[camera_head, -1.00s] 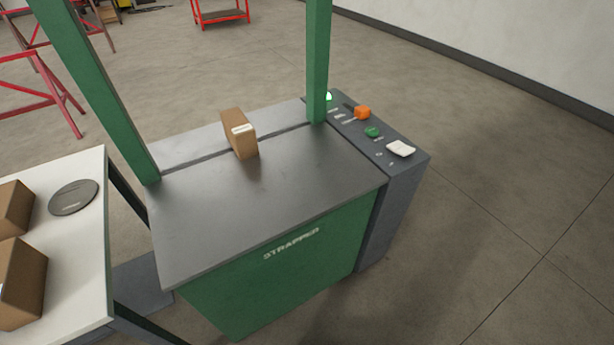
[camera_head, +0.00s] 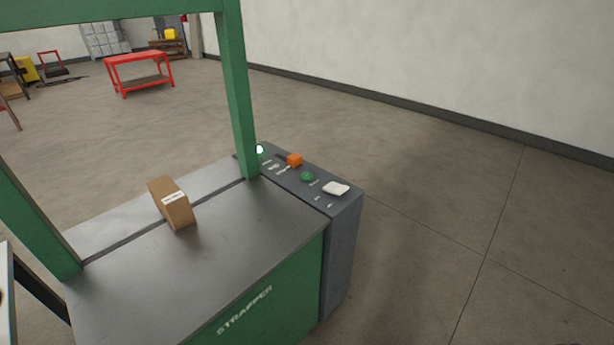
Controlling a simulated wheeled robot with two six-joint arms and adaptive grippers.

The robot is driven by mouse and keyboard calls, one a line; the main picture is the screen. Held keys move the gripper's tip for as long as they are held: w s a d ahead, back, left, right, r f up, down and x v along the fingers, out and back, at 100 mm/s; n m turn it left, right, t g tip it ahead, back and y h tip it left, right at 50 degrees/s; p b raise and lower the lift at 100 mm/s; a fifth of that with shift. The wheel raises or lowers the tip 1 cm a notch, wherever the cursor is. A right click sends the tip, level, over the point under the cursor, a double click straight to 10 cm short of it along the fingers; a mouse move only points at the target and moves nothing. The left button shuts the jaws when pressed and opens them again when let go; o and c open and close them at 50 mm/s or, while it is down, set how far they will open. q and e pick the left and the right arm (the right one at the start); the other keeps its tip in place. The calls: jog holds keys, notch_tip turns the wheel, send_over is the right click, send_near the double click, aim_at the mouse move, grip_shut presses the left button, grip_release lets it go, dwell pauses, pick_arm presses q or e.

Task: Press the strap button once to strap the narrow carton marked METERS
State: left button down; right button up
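The narrow brown carton (camera_head: 172,204) stands upright on the grey top of the strapper (camera_head: 215,245), across the dark slot and between the posts of the green arch. It has a white label whose print is too small to read, and no strap shows around it. The control panel (camera_head: 345,205) is on the strapper's right side. It carries a green round button (camera_head: 307,176), an orange knob or switch (camera_head: 295,160), a white pad (camera_head: 336,188) and a lit lamp (camera_head: 260,150). The panel's lettering is not legible. Neither of my grippers is in view.
The green arch posts (camera_head: 238,100) rise beside the carton and the panel. The floor to the right of the strapper is clear. A red bench (camera_head: 138,72) and other furniture stand far back at the left.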

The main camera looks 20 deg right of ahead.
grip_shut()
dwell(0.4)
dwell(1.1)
